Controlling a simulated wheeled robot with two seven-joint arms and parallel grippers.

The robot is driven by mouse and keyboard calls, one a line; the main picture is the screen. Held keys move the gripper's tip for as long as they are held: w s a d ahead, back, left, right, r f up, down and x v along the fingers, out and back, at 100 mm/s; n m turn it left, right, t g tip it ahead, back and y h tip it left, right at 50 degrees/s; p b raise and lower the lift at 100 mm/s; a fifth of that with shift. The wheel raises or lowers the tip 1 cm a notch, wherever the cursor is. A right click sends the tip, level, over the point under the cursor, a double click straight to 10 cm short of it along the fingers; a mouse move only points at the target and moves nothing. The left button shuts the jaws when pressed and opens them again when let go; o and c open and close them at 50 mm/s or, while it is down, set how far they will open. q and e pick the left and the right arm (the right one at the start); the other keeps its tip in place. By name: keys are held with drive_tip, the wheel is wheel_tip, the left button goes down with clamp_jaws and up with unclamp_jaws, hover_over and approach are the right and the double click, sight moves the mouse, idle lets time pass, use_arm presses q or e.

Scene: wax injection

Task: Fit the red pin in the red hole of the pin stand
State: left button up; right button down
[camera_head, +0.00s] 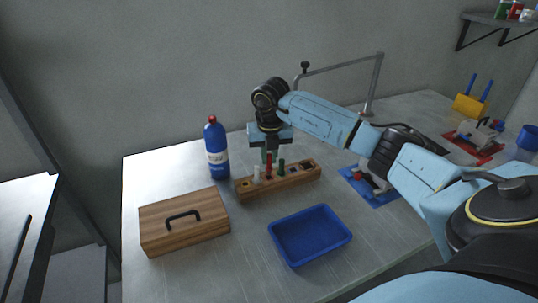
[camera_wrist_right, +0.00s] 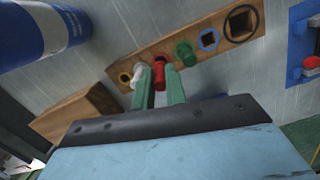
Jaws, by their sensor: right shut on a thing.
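The wooden pin stand (camera_head: 305,178) lies on the table and also shows in the right wrist view (camera_wrist_right: 213,58). My right gripper (camera_wrist_right: 159,88) points down over it, its green fingers shut on the red pin (camera_wrist_right: 159,72). In the head view the red pin (camera_head: 268,168) is upright at the stand, between a white pin (camera_head: 257,173) and a green pin (camera_head: 281,167). Its lower end meets or nearly meets the stand. My left gripper is not in view.
A blue bottle (camera_head: 216,150) stands left of the stand. A wooden box (camera_head: 184,222) with a black handle and a blue tray (camera_head: 310,236) lie in front. The stand's blue-ringed (camera_wrist_right: 208,39) and black-ringed (camera_wrist_right: 240,23) holes are empty.

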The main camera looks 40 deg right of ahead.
sight(269, 167)
drive_tip(key=shift+p, duration=0.3)
idle(0.7)
drive_tip(key=shift+f+b, duration=0.9)
drive_tip(key=shift+f, duration=0.7)
drive_tip(key=c, duration=1.3)
unclamp_jaws()
drive_tip(key=shift+c, duration=0.2)
drive_tip(key=shift+r, duration=0.15)
wheel_tip(269, 167, up, 13)
drive_tip(key=s, duration=0.1)
drive_tip(key=shift+s+a+p, duration=0.25)
drive_tip(key=shift+a+p, duration=0.2)
